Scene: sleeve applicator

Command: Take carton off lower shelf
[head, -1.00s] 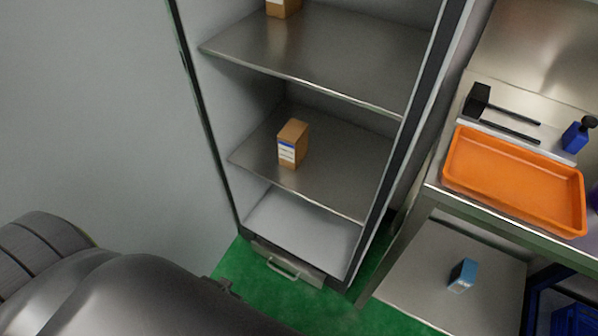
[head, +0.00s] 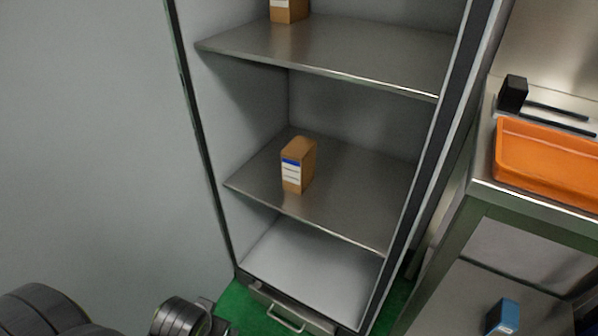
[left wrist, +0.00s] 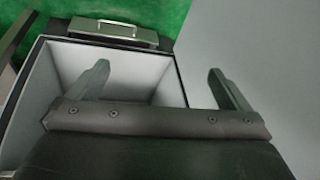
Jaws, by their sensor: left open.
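A brown carton (head: 299,165) with a white and blue label stands upright on the lower shelf (head: 365,195) of an open cabinet, near the shelf's front left. A second brown carton (head: 289,10) is on the upper shelf (head: 340,50), cut off by the top edge of the head view. My left gripper (left wrist: 158,85) is open and empty in the left wrist view, with the cabinet's light floor and the green ground behind its fingers. Part of my left arm shows at the bottom left of the head view, below and apart from the lower carton. My right gripper is not in view.
The cabinet has side walls and a handled drawer (head: 286,318) at its base. To the right, a metal bench holds an orange tray (head: 550,165) and a black item (head: 513,93). A blue box (head: 503,317) sits on the bench's lower shelf.

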